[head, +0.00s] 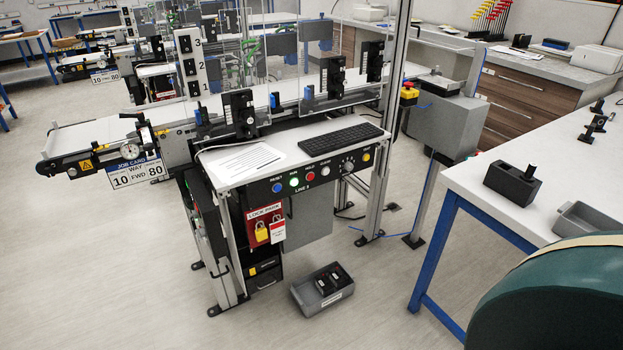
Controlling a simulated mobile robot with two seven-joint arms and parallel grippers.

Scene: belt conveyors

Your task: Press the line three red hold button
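The red hold button (311,177) sits on the black front panel (331,182) marked LINE 3, at the front edge of a small white-topped stand. Its label HOLD is just above it. A green button (294,182) is to its left and a white button (325,172) to its right. A blue button (277,187) is at the panel's left. Nothing covers the red button. Neither of my grippers is in view, so their distance from the panel cannot be seen.
A keyboard (340,139) and a paper sheet (242,161) lie on the stand. A grey bin (305,301) stands on the floor before it. A white table (540,215) with blue legs is at right. A yellow-red emergency stop (409,91) is behind. Open floor lies front left.

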